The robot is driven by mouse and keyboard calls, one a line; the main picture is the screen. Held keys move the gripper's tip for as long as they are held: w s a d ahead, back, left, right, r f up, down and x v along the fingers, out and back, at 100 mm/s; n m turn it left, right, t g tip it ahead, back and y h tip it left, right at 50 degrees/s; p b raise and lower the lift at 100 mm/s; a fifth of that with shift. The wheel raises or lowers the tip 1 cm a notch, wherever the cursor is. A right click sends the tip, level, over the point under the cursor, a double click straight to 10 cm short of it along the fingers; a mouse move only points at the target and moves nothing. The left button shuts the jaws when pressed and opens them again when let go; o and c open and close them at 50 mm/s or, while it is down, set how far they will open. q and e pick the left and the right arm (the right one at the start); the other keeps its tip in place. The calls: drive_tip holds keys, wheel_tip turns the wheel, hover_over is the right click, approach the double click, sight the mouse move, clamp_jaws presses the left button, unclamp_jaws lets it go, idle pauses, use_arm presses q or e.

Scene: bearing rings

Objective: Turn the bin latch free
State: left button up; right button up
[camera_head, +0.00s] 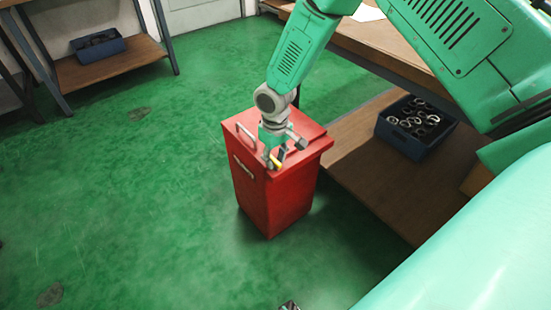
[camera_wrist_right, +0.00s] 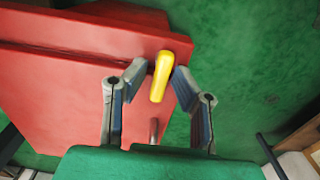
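The red bin (camera_head: 277,195) stands on the green floor with its lid down. Its yellow latch (camera_wrist_right: 161,76) is a short rounded handle near the lid's edge in the wrist view; in the head view only a small yellow part (camera_head: 276,162) shows below my gripper. My right gripper (camera_head: 278,158) is at the bin's front top edge. In the wrist view its two fingers (camera_wrist_right: 160,72) stand apart, one on each side of the latch, with small gaps. A small grey piece (camera_head: 289,305) at the bottom edge of the head view may be my left gripper; most of it is cut off.
A wooden workbench (camera_head: 370,45) stands right of the bin, its lower shelf (camera_head: 365,175) close by. A blue crate (camera_head: 402,142) with metal rings lies on that shelf. Another shelf (camera_head: 110,62) with a blue crate (camera_head: 98,47) is at the back left. The floor left of the bin is clear.

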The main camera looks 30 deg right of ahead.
drive_tip(key=shift+a, duration=0.25)
clamp_jaws()
